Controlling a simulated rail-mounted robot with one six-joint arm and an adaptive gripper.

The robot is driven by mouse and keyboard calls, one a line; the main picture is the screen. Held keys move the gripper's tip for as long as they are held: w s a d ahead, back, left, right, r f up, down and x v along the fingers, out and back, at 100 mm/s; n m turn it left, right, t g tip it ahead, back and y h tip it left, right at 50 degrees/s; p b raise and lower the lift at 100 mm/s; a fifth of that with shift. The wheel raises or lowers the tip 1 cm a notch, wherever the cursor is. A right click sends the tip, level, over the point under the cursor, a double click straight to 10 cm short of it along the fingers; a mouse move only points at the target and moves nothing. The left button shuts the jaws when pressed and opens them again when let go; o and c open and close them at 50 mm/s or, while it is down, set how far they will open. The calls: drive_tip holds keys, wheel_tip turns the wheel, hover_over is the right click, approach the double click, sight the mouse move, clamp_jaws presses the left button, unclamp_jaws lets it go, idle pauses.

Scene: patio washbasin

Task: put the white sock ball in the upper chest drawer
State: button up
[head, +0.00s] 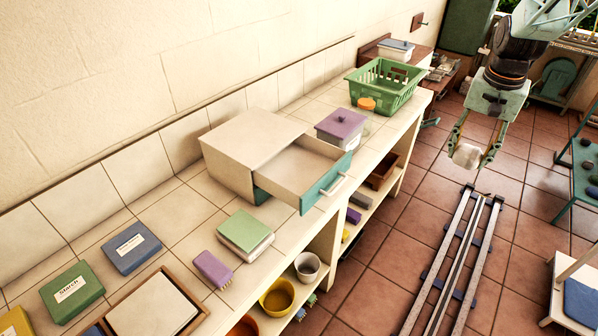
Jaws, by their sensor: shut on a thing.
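The white sock ball (467,156) is held between the fingers of my gripper (470,158), in the air over the tiled floor and rail. My gripper is shut on it, to the right of the counter. The small white chest (243,150) stands on the tiled counter. Its upper drawer (302,170), with a teal front and pale handle, is pulled out toward the right, and the part of its inside that shows looks empty.
A purple-lidded box (341,124) stands just behind the open drawer. A green basket (386,86) and an orange-lidded jar (366,104) are farther back. A green-topped box (245,232) and purple brush (212,269) lie in front of the chest. Floor space between counter and rail is clear.

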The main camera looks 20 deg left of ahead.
drive_tip(key=a+n+p, duration=0.4)
drive_tip(key=a+p, duration=0.4)
drive_tip(key=a, duration=1.3)
drive_tip(key=n+y+p, duration=0.1)
drive_tip(key=n+p, duration=0.4)
drive_tip(key=p, duration=0.4)
hover_over(314, 165)
drive_tip(key=shift+s+d+r, duration=0.2)
drive_tip(key=shift+s+r, duration=0.05)
drive_tip(key=shift+f, duration=0.1)
drive_tip(key=shift+f+p, duration=0.35)
drive_tip(key=shift+f, duration=2.65)
drive_tip(key=shift+f, duration=0.1)
drive_tip(key=shift+f+p, duration=0.35)
drive_tip(key=shift+f, duration=1.45)
drive_tip(key=shift+f, duration=0.15)
